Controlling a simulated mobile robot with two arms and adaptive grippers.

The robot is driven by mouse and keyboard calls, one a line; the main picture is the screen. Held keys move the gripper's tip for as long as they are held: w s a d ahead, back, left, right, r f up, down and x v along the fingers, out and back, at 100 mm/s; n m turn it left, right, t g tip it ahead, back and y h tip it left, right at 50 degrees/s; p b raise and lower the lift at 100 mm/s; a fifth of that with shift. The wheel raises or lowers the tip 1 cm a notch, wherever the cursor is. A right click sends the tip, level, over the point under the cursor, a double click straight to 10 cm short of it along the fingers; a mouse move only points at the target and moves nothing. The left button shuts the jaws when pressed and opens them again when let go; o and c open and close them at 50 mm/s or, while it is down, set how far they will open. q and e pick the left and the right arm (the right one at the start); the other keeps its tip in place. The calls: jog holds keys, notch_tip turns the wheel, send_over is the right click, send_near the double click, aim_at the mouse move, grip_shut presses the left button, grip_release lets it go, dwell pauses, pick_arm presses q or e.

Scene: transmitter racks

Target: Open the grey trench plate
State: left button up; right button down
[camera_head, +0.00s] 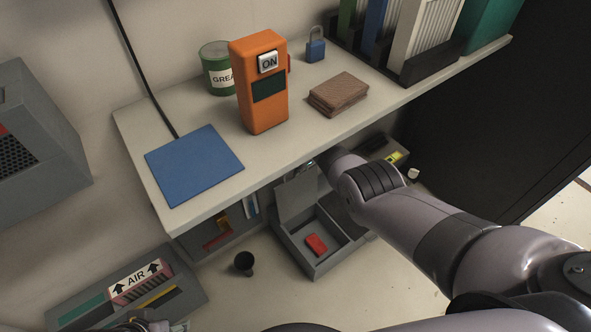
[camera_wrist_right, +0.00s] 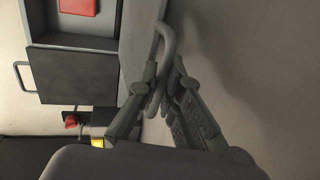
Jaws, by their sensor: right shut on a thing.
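The grey trench plate (camera_head: 297,195) stands tilted up at the back of an open grey trench box (camera_head: 318,272) on the lower surface under the shelf. A red block (camera_head: 316,244) lies inside; it also shows in the right wrist view (camera_wrist_right: 77,6). In the head view my right forearm and the shelf hide most of that grip. A small grey mechanical part at the bottom left edge of the head view may be my left gripper; its fingers cannot be made out.
The shelf above bears a blue mat (camera_head: 194,165), an orange ON device (camera_head: 262,85), a green can (camera_head: 215,70), a brown stack (camera_head: 338,94), a blue padlock (camera_head: 315,47) and binders. Below are a black cup (camera_head: 244,263) and an AIR unit (camera_head: 130,285). The lower surface's front is clear.

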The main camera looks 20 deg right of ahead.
dwell(0.3)
jog(key=c, duration=1.7)
grip_release()
jog(key=shift+r, duration=0.15)
jog(key=shift+r, duration=0.45)
jog(key=v, duration=1.1)
jog(key=shift+f, duration=0.1)
